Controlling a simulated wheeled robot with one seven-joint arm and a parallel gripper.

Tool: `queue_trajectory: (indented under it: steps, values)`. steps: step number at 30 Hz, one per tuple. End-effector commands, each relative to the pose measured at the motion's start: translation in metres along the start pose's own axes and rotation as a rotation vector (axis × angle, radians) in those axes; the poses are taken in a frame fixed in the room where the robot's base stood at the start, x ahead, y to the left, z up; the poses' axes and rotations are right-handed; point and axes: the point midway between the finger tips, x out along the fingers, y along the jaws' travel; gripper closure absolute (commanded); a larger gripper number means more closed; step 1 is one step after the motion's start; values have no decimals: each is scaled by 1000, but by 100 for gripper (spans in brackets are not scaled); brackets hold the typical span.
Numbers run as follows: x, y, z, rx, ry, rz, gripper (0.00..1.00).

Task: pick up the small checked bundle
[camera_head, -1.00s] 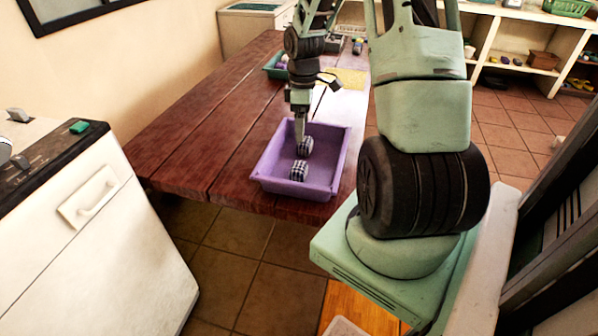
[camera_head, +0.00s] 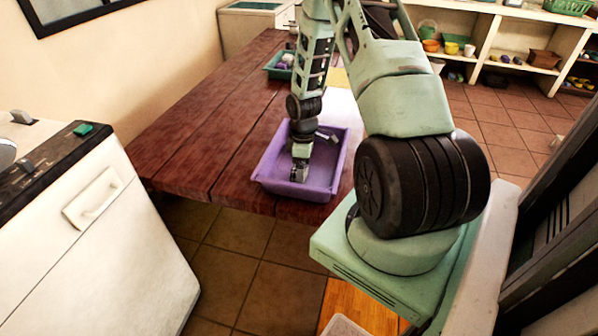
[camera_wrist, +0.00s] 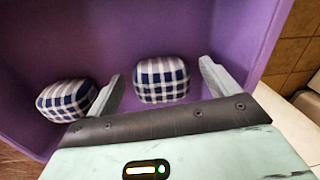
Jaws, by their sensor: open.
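Two blue-and-white checked bundles lie in a purple tray (camera_head: 318,192) on the wooden table. In the wrist view, one checked bundle (camera_wrist: 162,80) sits between my gripper's spread fingers, with gaps on both sides. The other checked bundle (camera_wrist: 66,99) lies to the left, just outside the left finger and close to it. They look similar in size; I cannot tell which is smaller. My gripper (camera_wrist: 160,72) is open and low in the tray, pointing down. In the head view, my gripper (camera_head: 299,174) largely hides the bundles.
The tray walls (camera_wrist: 258,40) rise around the bundles. A green tray (camera_head: 275,70) with items stands farther back on the table (camera_head: 205,125). A white cabinet (camera_head: 100,240) stands at the left. The table left of the purple tray is clear.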

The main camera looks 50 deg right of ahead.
Motion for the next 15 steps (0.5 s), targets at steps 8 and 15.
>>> queue_trajectory:
  steps: [8,15]
  values:
    - [10,0,0,-1,0,0,13]
    - [10,0,0,-1,0,0,57]
